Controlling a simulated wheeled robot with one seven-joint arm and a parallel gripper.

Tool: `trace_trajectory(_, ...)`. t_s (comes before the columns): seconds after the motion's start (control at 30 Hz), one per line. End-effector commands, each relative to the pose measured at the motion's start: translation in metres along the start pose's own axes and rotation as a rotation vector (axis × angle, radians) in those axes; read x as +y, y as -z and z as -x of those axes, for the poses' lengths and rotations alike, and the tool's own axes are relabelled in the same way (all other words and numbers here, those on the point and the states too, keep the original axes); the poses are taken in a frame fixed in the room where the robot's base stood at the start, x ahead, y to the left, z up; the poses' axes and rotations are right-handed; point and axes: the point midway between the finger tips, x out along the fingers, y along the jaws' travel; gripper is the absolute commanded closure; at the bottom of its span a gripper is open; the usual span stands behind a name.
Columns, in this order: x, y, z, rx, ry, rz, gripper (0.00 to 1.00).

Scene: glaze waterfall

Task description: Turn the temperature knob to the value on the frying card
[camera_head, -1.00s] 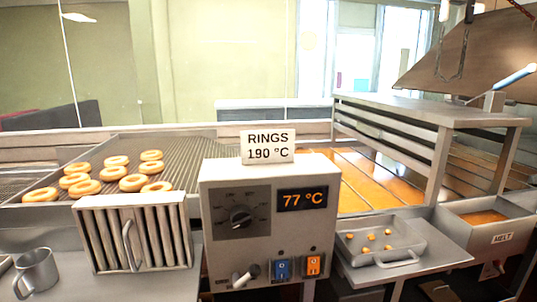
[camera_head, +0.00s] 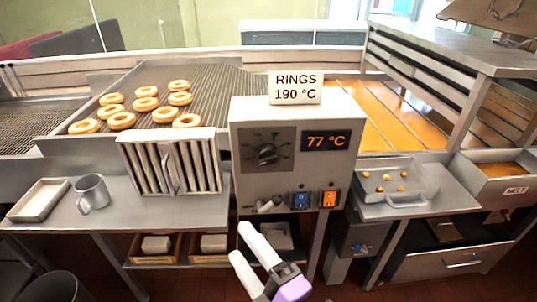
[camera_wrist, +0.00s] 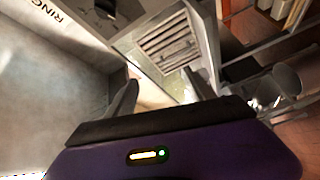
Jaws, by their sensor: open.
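The temperature knob (camera_head: 267,153) is a black dial on a dark square plate on the front of the grey control box (camera_head: 245,184). It also shows at the top of the wrist view (camera_wrist: 106,7). The frying card (camera_head: 296,88) stands on the box and reads RINGS 190 °C. The orange display (camera_head: 327,141) beside the knob reads 77 °C. My gripper (camera_wrist: 160,85) is open, with nothing between its fingers. In the head view my arm's white and purple end shows below the box, apart from the knob.
A small lever (camera_head: 268,204), a blue switch (camera_head: 301,200) and an orange switch (camera_head: 329,197) sit below the knob. A slatted filter (camera_head: 168,163) stands left of the box, with a metal mug (camera_head: 91,191) further left. A scrap tray (camera_head: 398,198) is at the right.

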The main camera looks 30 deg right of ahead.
Motion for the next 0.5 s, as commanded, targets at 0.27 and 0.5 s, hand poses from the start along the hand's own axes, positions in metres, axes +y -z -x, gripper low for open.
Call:
trace_trajectory(0.27, 0.069, -0.009, -0.07, -0.226, 0.001, 0.838, 0.38)
trace_trajectory(0.5, 0.085, -0.051, -0.076, -0.439, 0.229, 1.464, 0.38)
